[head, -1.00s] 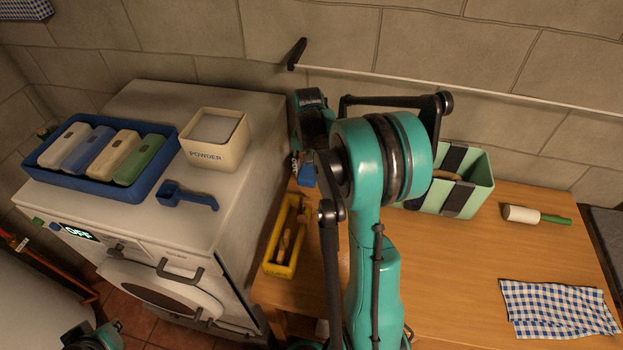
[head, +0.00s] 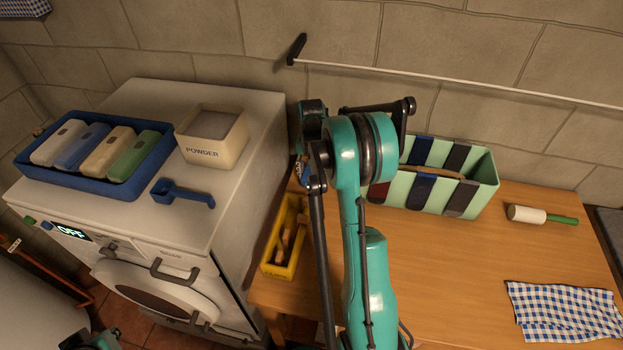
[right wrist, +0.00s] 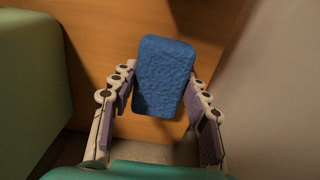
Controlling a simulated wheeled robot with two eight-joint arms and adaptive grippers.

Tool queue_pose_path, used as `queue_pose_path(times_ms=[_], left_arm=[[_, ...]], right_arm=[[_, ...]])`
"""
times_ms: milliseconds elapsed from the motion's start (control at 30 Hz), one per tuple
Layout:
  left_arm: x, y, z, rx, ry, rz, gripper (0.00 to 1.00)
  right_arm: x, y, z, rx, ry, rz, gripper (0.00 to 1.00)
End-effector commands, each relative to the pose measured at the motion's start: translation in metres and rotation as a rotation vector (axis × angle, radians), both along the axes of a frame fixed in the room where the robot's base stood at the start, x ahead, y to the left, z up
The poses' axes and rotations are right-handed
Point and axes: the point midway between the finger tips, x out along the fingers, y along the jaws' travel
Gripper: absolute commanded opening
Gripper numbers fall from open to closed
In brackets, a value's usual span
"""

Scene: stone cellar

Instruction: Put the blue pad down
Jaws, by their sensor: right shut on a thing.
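The blue pad (right wrist: 163,75) is a flat, rough-textured block in the right wrist view. My right gripper (right wrist: 160,92) is shut on it, with a finger on either side. The pad is held over the wooden table top, and I cannot tell how high. In the head view a bit of blue (head: 303,172) shows beside my right arm, which hides most of the right gripper and pad. Part of my left gripper (head: 92,339) shows at the bottom left edge, too cut off to tell its jaws.
A green caddy (head: 487,185) with coloured bands stands on the table (head: 470,260) right of my arm. A yellow box (head: 283,268) is at the table's left, beside the white washer (head: 235,190). A roller (head: 540,215) and checked cloth (head: 565,310) lie right. The table's middle is clear.

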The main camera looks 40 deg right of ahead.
Motion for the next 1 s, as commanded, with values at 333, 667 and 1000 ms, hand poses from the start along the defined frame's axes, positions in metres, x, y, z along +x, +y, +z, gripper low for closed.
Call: queue_pose_path(times_ms=[333,667,1000], left_arm=[[0.000,0.000,-0.010,0.000,0.000,0.000,0.00],[0.000,0.000,-0.014,0.000,0.000,0.000,0.00],[0.000,0.000,-0.012,0.000,0.000,0.000,0.00]], right_arm=[[0.003,-0.003,-0.022,0.000,0.000,0.000,0.15],[0.003,-0.003,-0.028,0.000,0.000,0.000,0.67],[0.003,-0.003,-0.024,0.000,0.000,0.000,0.67]])
